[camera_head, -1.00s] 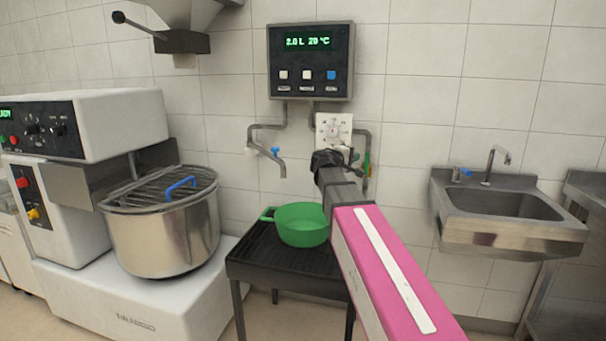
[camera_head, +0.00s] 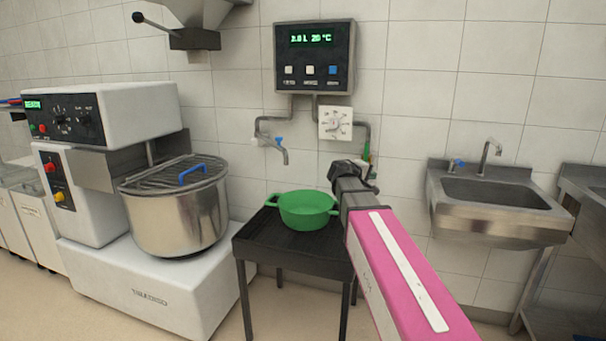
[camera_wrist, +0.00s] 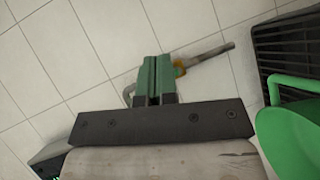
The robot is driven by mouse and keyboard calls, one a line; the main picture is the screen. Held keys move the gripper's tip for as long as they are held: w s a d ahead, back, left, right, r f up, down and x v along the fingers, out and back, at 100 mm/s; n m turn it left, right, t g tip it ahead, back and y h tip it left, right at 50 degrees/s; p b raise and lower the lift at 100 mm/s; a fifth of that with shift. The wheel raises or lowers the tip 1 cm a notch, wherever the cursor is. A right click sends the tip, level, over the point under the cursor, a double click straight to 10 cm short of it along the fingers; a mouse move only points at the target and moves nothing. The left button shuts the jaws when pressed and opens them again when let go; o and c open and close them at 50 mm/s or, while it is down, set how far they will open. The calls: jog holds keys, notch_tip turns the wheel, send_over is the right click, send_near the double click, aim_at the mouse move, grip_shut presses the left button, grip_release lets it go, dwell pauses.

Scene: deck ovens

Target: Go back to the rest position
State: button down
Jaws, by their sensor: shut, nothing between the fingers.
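My gripper shows at the wrist view's centre, its two green fingers (camera_wrist: 154,82) together with nothing between them. In the head view my pink arm reaches up from the lower right, and its dark end (camera_head: 352,172) is right of the green pot; the fingers are hard to make out there. The pot (camera_head: 307,210) stands upright on a black slatted stand (camera_head: 290,250) under the tap (camera_head: 280,148). In the wrist view the pot (camera_wrist: 290,140) is at the right edge, apart from the fingers.
A water meter panel (camera_head: 314,57) and a white dial (camera_head: 335,123) are on the tiled wall. A mixer with a steel bowl (camera_head: 175,218) stands left of the stand. A steel sink (camera_head: 497,205) is on the right. Some floor shows in front.

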jog(key=s+a+f+m+g+y, duration=0.2)
jog(key=s+f+g+y, duration=0.1)
jog(key=s+f, duration=0.5)
jog(key=s+a+f+m+g+y, duration=0.2)
jog(key=s+f+y, duration=0.3)
jog(key=s+f, duration=0.4)
jog(key=s+a+f+m+g+y, duration=0.1)
jog(key=s+f+g+y, duration=0.3)
jog(key=f, duration=1.4)
jog(key=s+a, duration=0.1)
jog(key=s, duration=0.3)
jog(key=shift+s+a+m, duration=0.2)
jog(key=shift+s+m, duration=0.2)
